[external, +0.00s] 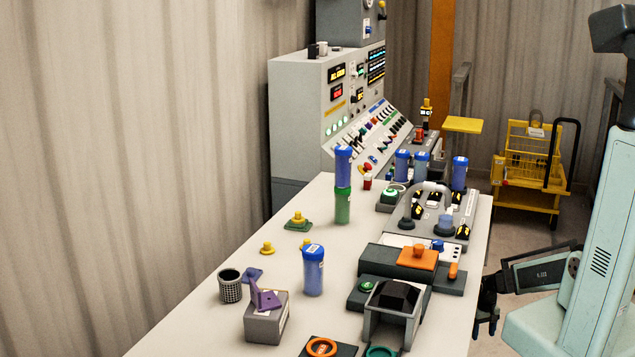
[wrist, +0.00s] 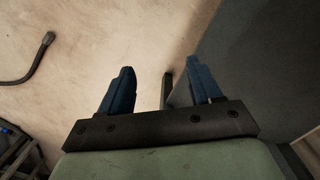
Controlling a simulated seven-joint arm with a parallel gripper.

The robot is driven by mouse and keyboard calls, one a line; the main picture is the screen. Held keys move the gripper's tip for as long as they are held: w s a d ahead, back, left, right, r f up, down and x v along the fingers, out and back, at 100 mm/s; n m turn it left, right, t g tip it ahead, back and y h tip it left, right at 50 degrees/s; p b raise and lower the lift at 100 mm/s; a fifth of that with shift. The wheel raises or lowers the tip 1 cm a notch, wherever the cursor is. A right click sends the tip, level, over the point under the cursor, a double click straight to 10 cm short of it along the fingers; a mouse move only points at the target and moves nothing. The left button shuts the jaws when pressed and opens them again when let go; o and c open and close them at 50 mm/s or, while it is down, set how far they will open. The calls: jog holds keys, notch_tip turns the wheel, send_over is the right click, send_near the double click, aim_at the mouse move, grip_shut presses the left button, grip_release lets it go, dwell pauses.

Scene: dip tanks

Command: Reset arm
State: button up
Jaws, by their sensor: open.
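My gripper (wrist: 160,92) shows in the wrist view with its two blue fingers spread apart and nothing between them. Beyond the fingers are a pale floor and a dark grey upright surface. In the external view my gripper (external: 484,318) hangs at the right, beside the table's right edge and low, with my pale green arm behind it. It is apart from every object on the table. The fingertips are small and dark there.
The white table (external: 190,325) holds blue canisters (external: 313,270), a green canister (external: 342,206), a mesh cup (external: 230,286), a grey box with a purple part (external: 265,318) and dark tank units (external: 395,300). A control console (external: 300,110) stands behind. A yellow cart (external: 530,165) stands at the back right.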

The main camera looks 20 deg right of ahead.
jog(key=s+a+n+g, duration=0.1)
jog(key=s+a, duration=0.3)
jog(key=s, duration=0.8)
jog(key=s+a+n+g, duration=0.1)
jog(key=s+a+g, duration=0.3)
jog(key=s, duration=0.7)
jog(key=shift+s+a+f+g, duration=0.25)
jog(key=shift+s+a+g, duration=0.1)
jog(key=shift+a, duration=0.45)
